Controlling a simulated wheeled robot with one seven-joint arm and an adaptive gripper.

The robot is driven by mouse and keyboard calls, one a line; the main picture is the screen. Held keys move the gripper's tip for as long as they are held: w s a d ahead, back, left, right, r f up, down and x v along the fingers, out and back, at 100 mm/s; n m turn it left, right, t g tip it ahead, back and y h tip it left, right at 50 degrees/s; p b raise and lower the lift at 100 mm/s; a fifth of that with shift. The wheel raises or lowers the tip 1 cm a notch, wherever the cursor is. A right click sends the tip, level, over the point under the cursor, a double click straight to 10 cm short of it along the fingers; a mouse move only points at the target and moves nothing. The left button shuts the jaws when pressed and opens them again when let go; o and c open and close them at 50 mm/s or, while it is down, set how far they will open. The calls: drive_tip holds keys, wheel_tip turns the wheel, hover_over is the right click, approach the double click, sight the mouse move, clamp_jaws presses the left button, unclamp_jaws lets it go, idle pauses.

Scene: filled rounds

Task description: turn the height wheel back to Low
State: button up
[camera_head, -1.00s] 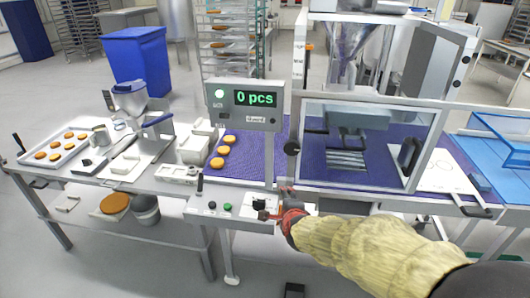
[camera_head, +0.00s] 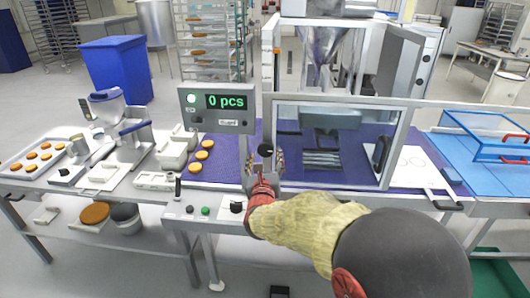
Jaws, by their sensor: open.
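The height wheel (camera_head: 265,150) is a small black round knob low on the machine's left post, left of the clear guard. My gripper (camera_head: 264,161) is red and points up from below, with its fingers open. One finger shows on each side, just below and around the wheel. I cannot tell whether they touch it. The Low mark and the wheel's setting are too small to read.
The guard frame (camera_head: 330,100) stands close on the right. A control box (camera_head: 195,212) with a lever and buttons lies below left. Several orange rounds (camera_head: 202,155) lie on the purple belt.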

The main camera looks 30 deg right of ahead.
sight(265, 150)
drive_tip(key=shift+x, duration=2.25)
drive_tip(key=c, duration=0.4)
drive_tip(key=c, duration=0.7)
drive_tip(key=shift+c, duration=0.4)
